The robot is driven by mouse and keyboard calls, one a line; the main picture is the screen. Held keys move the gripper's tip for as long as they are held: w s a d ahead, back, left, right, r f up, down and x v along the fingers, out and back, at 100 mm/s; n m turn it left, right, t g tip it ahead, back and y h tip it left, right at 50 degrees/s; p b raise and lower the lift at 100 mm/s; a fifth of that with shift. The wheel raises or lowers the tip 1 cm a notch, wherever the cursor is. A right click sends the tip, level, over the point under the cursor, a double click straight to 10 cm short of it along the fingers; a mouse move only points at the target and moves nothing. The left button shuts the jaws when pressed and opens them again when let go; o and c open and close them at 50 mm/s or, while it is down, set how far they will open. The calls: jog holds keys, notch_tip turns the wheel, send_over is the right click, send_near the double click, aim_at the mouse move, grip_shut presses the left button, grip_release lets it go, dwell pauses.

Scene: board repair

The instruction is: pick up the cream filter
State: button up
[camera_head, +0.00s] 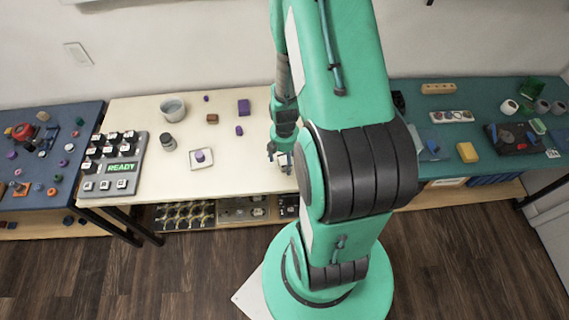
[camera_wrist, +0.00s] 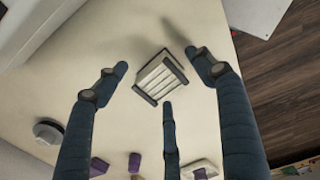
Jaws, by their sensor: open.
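The cream filter (camera_wrist: 160,78) is a ribbed, cream block with dark strips at two opposite ends. It lies on the cream table (camera_wrist: 110,35) in the wrist view. My gripper (camera_wrist: 158,84) is open, with three dark fingers spread around the filter and nothing held. One fingertip is left of it, one right and one just below it in the picture. I cannot tell the height of the fingers above the table.
A white plate with a purple knob (camera_head: 201,158), a dark jar (camera_head: 168,142), a grey cup (camera_head: 173,109) and purple blocks (camera_head: 244,107) stand on the table. A keypad reading READY (camera_head: 114,163) is at its left. The table's front edge is close to my gripper.

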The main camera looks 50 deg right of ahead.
jog(key=shift+f, duration=0.25)
dwell(0.3)
jog(key=c, duration=1.4)
